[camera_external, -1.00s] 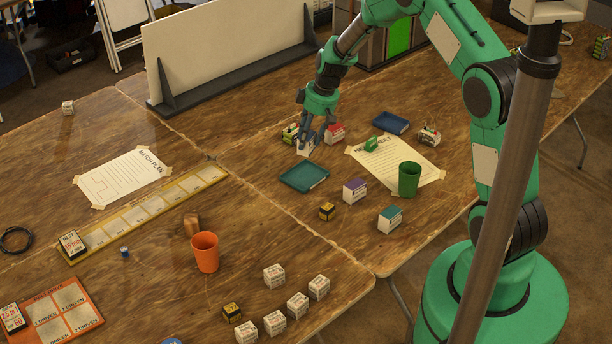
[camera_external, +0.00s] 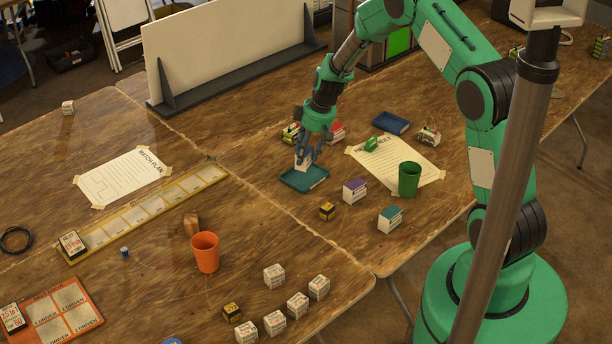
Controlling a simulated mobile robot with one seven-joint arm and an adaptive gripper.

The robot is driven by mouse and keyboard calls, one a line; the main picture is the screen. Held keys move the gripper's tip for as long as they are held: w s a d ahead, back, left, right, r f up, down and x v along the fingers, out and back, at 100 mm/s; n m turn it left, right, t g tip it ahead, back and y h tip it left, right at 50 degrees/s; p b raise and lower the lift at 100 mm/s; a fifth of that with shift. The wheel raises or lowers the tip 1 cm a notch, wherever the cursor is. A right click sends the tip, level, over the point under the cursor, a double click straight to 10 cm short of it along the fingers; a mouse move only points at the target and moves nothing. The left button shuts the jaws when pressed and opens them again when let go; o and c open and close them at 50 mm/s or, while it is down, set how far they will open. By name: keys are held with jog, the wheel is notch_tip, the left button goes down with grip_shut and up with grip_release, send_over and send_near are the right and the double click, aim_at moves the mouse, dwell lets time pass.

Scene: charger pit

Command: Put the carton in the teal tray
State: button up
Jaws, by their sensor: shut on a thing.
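The teal tray (camera_external: 311,182) lies flat on the wooden table near the middle of the view. My gripper (camera_external: 305,157) points down over the tray's back part. It is shut on a small white carton (camera_external: 303,164), whose upper part is partly hidden by the fingers. The carton is over the tray, at or just above its floor; I cannot tell whether it touches.
A red-and-white box (camera_external: 337,131) and a green-labelled box (camera_external: 291,133) stand behind my gripper. A purple-topped box (camera_external: 355,190), a yellow-black box (camera_external: 327,211) and a green cup (camera_external: 409,179) stand to the right. A blue tray (camera_external: 391,123) lies further back. Bare table lies left of the teal tray.

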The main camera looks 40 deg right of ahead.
aim_at(306, 162)
jog(key=shift+f, duration=0.3)
jog(key=shift+f+b, duration=0.3)
jog(key=shift+f, duration=1.6)
jog(key=shift+f, duration=0.1)
jog(key=o, duration=1.3)
jog(key=shift+r, duration=0.2)
jog(key=p+v, duration=0.1)
jog(key=v, duration=1.1)
jog(key=shift+s+f+p, duration=0.1)
jog(key=shift+p, duration=0.2)
